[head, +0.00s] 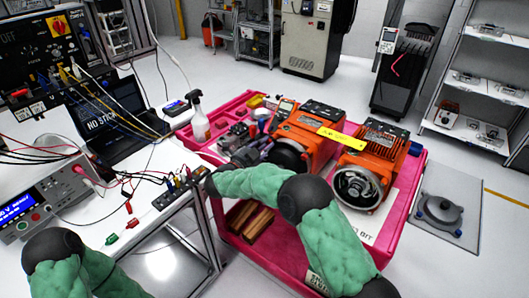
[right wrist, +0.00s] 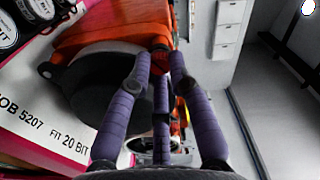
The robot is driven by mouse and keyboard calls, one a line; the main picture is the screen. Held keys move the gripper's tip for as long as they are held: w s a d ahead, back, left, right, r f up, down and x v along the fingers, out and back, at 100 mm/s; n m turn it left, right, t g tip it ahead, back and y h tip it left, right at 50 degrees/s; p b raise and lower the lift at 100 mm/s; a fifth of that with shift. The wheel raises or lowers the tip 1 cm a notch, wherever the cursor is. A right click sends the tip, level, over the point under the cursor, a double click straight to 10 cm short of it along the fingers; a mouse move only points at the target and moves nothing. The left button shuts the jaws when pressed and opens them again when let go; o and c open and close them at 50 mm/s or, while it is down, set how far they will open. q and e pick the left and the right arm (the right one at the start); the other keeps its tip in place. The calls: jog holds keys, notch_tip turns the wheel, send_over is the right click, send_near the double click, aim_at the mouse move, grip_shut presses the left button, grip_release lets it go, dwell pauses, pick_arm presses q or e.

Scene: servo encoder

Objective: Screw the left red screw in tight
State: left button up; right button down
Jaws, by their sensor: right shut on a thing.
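The left orange servo motor (head: 308,128) lies on the red cart with its dark round face (head: 289,155) toward me. My right gripper (head: 252,152), with purple fingers, is at the left side of this face. In the right wrist view my right gripper (right wrist: 160,62) has its fingertips closed around a small red part, the red screw (right wrist: 160,64), at the edge of the motor's orange body (right wrist: 110,28). The fingers hide most of the screw, so how deep it sits cannot be told. My left arm shows at the lower left; its gripper is out of view.
A second orange motor (head: 372,160) with a metal round face stands to the right on the cart (head: 405,215). The white bench (head: 125,200) holds cables and instruments.

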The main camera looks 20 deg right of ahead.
jog(key=m+b, duration=0.6)
jog(key=m, duration=0.1)
jog(key=shift+a+f, duration=0.1)
jog(key=shift+f, duration=0.15)
jog(key=m, duration=0.3)
jog(key=shift+b, duration=0.35)
jog(key=m, duration=1.3)
jog(key=shift+m, duration=6.9)
jog(key=shift+f, duration=0.1)
